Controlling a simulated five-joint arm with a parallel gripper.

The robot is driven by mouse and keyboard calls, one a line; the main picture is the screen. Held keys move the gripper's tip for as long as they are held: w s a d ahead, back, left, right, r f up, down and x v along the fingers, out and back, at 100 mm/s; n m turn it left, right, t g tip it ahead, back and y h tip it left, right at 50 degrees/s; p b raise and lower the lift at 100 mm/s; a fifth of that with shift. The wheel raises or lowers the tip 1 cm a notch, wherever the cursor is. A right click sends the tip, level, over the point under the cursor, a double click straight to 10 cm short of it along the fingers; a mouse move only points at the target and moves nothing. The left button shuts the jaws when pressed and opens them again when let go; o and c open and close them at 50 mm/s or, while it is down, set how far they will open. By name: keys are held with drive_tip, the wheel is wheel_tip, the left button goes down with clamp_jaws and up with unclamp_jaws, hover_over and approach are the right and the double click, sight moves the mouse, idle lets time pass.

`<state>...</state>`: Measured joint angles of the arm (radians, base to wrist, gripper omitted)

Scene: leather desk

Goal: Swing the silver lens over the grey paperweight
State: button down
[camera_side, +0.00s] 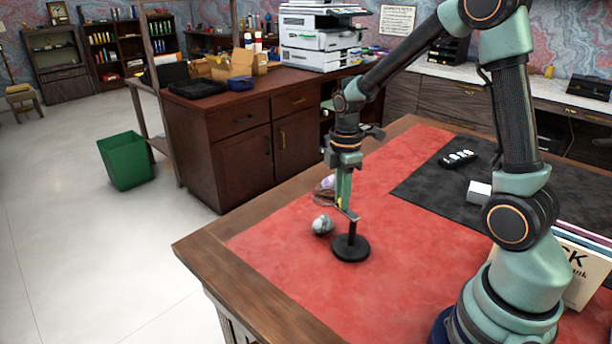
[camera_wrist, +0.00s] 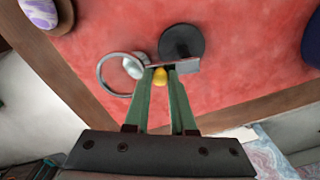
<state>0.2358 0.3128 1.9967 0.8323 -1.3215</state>
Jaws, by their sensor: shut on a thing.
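The silver lens is a ring on a flat arm (camera_side: 350,214) carried by a black stand (camera_side: 350,247). In the wrist view the lens ring (camera_wrist: 101,72) is left of my gripper (camera_wrist: 160,74), and the stand's round base (camera_wrist: 181,41) is beyond the arm. My gripper (camera_side: 342,203) is shut on a small yellow knob (camera_wrist: 160,77) on that arm. The grey paperweight (camera_side: 322,224) sits on the red mat left of the stand. In the wrist view the paperweight (camera_wrist: 133,67) shows inside the right part of the ring, partly behind its rim. Their height gap is unclear.
A purple-and-white egg-shaped object (camera_wrist: 40,12) rests on a brown piece beyond the ring. A remote (camera_side: 458,158) and a white block (camera_side: 479,192) are on the dark mat at right. Books (camera_side: 580,260) stand by my base. The red mat's front area is clear.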

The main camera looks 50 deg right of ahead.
drive_tip(key=shift+a+n, duration=0.2)
drive_tip(key=shift+n, duration=0.4)
idle(0.6)
idle(0.8)
drive_tip(key=c, duration=0.7)
unclamp_jaws()
drive_tip(key=shift+c, duration=0.2)
wheel_tip(320, 180, up, 12)
